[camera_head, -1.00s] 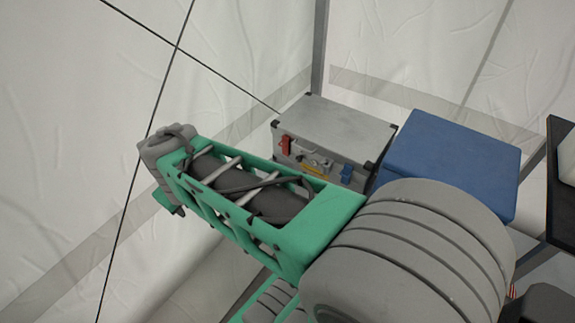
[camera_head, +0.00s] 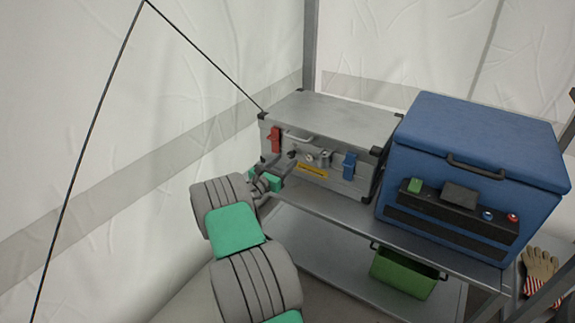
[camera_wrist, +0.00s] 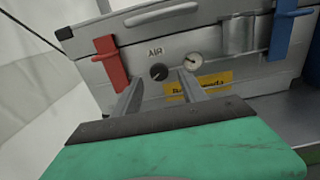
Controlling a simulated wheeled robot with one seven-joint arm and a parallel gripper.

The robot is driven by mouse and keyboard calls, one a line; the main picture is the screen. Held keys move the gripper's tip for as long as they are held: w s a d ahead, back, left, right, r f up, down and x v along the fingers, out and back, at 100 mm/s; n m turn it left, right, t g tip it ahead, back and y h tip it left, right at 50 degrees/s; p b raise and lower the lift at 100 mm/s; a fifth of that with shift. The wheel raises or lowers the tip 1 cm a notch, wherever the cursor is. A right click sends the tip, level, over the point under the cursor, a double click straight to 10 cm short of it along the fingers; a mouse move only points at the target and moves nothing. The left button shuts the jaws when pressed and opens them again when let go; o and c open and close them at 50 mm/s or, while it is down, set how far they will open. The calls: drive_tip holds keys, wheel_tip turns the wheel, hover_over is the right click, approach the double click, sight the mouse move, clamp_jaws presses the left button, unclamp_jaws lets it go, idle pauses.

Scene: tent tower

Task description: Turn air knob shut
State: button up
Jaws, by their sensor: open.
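The grey metal case (camera_head: 330,118) stands on a shelf. In the head view my gripper (camera_head: 278,170) is at the left part of the case front, below the red latch (camera_head: 273,140). The knob is small and hard to make out there.
A blue latch (camera_head: 349,165) is farther right. A blue cooler (camera_head: 470,140) stands beside the case on the metal shelf (camera_head: 340,208). A green bin (camera_head: 403,275) is below.

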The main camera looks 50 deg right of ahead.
sight(292, 154)
drive_tip(key=shift+w+d, duration=0.1)
drive_tip(key=shift+d, duration=1.15)
clamp_jaws()
